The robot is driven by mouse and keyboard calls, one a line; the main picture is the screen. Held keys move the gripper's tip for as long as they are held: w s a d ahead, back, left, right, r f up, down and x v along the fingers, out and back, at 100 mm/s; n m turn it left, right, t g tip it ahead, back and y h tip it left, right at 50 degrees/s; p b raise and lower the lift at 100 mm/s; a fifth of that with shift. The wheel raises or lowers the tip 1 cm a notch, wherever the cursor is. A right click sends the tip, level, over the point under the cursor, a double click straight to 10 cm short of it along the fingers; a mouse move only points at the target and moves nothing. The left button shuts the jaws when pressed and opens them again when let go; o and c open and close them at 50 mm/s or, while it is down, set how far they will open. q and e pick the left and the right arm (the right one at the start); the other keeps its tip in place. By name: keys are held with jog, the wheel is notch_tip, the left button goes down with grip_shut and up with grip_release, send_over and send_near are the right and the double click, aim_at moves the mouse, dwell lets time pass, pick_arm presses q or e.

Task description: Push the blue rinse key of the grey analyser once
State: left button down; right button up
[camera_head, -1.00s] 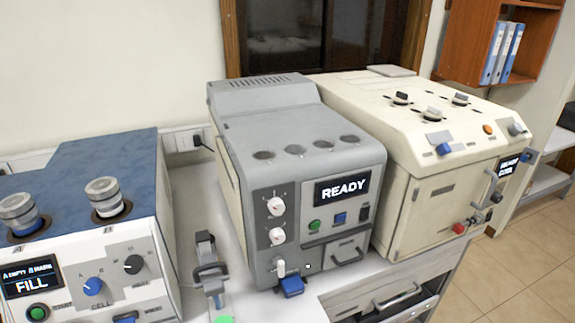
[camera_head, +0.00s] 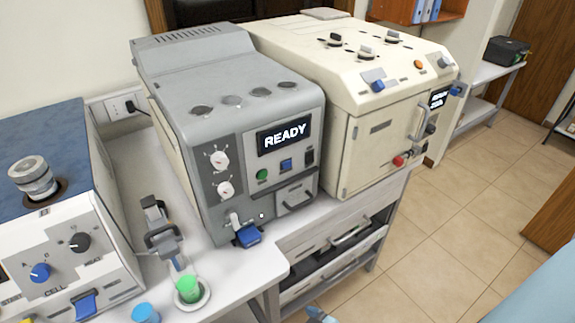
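The grey analyser (camera_head: 232,125) stands on the white bench in the middle of the head view. Its screen (camera_head: 284,138) reads READY. I cannot make out either of my grippers; a small blue and grey piece at the bottom edge is too cut off to identify.
A blue spout-like part (camera_head: 248,235) juts from the analyser's lower front. A cream machine (camera_head: 375,130) is at right, a blue-topped machine (camera_head: 45,135) at left. Tiled floor (camera_head: 455,215) lies open at right.

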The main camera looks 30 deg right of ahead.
grip_shut()
dwell(0.3)
dwell(1.4)
